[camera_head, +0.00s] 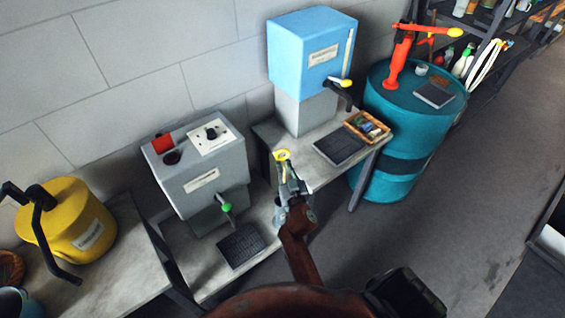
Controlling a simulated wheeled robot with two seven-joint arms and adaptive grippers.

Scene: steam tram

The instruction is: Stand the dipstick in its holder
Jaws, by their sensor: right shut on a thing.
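My right gripper (287,185) is in the middle of the view, at the end of a rust-red arm that comes in from below. It is shut on a thin piece with a yellow ring at its top, which looks like the dipstick (282,156). The ring end points up and away from me, in front of the grey bench. The gripper hides the lower part of the dipstick. I cannot pick out the dipstick's holder for sure. My left gripper is not in view.
A grey dispenser (200,180) with a green-tipped tap stands left of the gripper. A blue dispenser (310,50) with a yellow-tipped tap stands behind. A yellow can (70,225) is at left. A teal drum (400,180) with a red pump stands right. The right floor is clear.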

